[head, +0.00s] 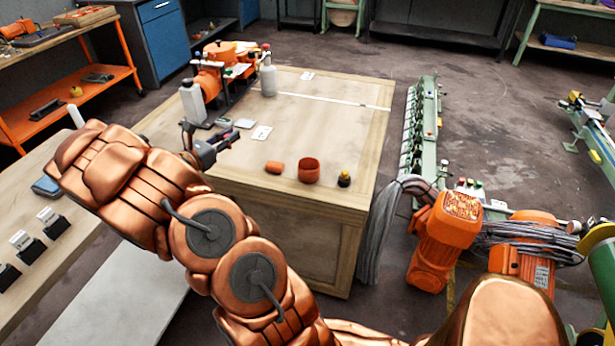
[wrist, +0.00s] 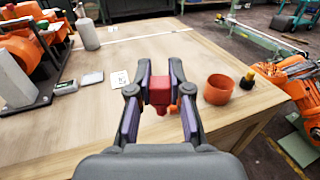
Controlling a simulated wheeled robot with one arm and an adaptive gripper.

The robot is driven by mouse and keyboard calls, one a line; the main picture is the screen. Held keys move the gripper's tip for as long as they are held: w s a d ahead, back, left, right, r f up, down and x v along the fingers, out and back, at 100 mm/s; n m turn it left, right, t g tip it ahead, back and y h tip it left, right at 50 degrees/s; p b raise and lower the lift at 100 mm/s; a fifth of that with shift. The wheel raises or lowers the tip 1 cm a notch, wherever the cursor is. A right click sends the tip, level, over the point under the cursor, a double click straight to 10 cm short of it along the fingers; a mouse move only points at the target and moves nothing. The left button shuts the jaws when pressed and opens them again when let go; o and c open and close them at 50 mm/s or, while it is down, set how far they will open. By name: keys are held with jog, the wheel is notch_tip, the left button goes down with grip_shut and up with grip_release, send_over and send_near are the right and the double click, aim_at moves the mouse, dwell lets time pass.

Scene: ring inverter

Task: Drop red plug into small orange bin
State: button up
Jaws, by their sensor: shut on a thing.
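The red plug (wrist: 159,92) is held between the two fingers of my gripper (wrist: 160,88) in the wrist view. My gripper (head: 212,150) is shut on it, above the left side of the wooden table in the head view; there the plug itself is not clear. The small orange bin (head: 309,170) stands upright near the table's front edge, to the right of my gripper. It also shows in the wrist view (wrist: 218,90), right of the fingers, apart from the plug. Its inside bottom is hidden.
On the wooden table (head: 330,120), an orange cylinder (head: 274,167) lies left of the bin and a black-and-yellow knob (head: 344,179) stands right of it. An orange machine (head: 215,75) and a grey bottle (head: 268,77) stand at the back. The table's middle is clear.

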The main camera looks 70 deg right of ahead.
jog(key=s+d+f+m+g+y+b, duration=0.1)
jog(key=s+d+m+g+y+b, duration=0.2)
jog(key=s+d, duration=0.55)
jog(key=s+d+m+g+y, duration=0.15)
jog(key=s+d+g, duration=0.3)
jog(key=s, duration=0.75)
notch_tip(320, 180, down, 6)
jog(key=b, duration=0.4)
jog(key=shift+d+m+h, duration=0.3)
jog(key=shift+m+h, duration=0.05)
jog(key=shift+h, duration=0.1)
jog(key=o, duration=0.8)
jog(key=v, duration=1.2)
